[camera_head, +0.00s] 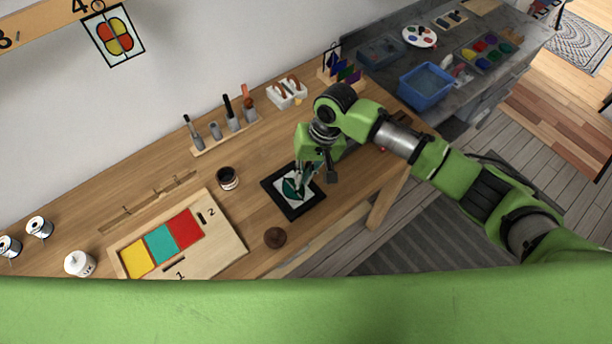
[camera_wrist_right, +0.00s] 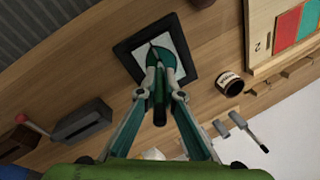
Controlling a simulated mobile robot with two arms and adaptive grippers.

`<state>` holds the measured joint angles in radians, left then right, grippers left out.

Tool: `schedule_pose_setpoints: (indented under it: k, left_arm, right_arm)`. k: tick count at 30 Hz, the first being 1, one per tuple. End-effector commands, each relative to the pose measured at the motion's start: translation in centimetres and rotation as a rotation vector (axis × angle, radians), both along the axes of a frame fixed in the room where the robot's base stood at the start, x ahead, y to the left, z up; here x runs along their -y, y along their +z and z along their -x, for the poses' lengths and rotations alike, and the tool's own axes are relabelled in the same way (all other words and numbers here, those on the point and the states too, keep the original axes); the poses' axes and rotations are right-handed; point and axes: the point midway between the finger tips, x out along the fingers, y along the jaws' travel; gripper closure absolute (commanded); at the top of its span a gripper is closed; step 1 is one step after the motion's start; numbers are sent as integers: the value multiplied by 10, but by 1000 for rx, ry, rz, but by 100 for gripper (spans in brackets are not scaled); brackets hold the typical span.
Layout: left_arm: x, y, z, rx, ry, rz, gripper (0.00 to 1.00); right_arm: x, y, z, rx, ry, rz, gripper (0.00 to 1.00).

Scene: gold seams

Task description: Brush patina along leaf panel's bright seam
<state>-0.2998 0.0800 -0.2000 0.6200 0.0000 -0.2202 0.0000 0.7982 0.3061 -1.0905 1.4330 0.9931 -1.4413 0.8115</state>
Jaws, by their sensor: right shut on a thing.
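The leaf panel (camera_head: 307,207) is a dark square frame with a white field and a dark green leaf, lying flat on the wooden bench. It also shows in the wrist view (camera_wrist_right: 124,50). My right gripper (camera_head: 301,186) is over the panel, pointing down. In the wrist view my right gripper (camera_wrist_right: 159,72) is shut on a slim dark brush (camera_wrist_right: 160,108), whose tip end is over the leaf. I cannot tell whether the tip touches. The bright seam is mostly hidden by the fingers and brush. A dark patina jar (camera_head: 227,180) with a pale label stands left of the panel; it also shows in the wrist view (camera_wrist_right: 230,84).
A tool rack (camera_head: 226,137) stands behind the jar. A wooden tray (camera_head: 222,247) with yellow, teal and red panes lies at left. A brown round object (camera_head: 275,237) sits in front of the panel. A blue bin (camera_head: 425,88) is at the right.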

Motion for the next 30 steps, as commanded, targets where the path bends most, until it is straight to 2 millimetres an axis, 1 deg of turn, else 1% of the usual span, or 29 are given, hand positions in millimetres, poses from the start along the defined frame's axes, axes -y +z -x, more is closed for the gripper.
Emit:
schedule_pose_setpoints:
  k: [30]
  left_arm:
    - [0, 0, 0, 0, 0, 0, 0]
  right_arm:
    - [-15, -1, -22, 1, 0, 1, 100]
